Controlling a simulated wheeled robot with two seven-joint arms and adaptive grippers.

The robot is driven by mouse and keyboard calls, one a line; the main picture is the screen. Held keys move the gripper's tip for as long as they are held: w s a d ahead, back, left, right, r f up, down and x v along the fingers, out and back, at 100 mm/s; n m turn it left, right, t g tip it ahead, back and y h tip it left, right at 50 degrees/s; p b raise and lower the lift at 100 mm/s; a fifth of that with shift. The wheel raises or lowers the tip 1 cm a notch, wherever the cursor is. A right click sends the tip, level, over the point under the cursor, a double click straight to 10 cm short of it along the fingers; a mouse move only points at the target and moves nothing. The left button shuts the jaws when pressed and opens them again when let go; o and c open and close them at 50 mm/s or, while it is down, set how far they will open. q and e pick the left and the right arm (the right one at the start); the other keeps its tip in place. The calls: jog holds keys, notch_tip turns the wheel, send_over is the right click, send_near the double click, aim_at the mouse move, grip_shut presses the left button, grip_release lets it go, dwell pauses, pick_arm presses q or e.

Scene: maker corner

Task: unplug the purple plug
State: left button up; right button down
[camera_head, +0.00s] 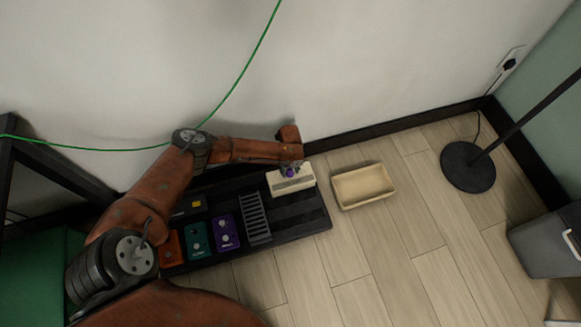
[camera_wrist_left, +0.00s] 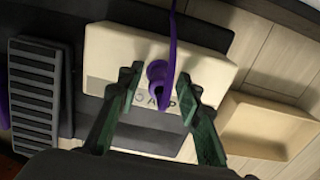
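The purple plug (camera_head: 289,173) sits on the cream box (camera_head: 293,186) at the right part of the black pedalboard (camera_head: 312,214). In the left wrist view the purple plug (camera_wrist_left: 158,75) stands in the cream box (camera_wrist_left: 112,50), its purple cord running up out of the picture. My left gripper (camera_head: 290,166) is at the plug from above. In the left wrist view its two green fingers (camera_wrist_left: 160,84) are spread on either side of the plug, with a gap to each side. The gripper hides part of the box's front. My right gripper is in neither view.
Orange, teal (camera_head: 196,238) and purple pedals (camera_head: 225,231) and a ribbed black pedal (camera_head: 255,219) share the board. An empty beige tray (camera_head: 386,200) lies to the right on the wooden floor. A lamp base (camera_head: 467,167) stands farther right. The wall is close behind.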

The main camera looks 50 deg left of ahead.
pick_arm(q)
grip_shut()
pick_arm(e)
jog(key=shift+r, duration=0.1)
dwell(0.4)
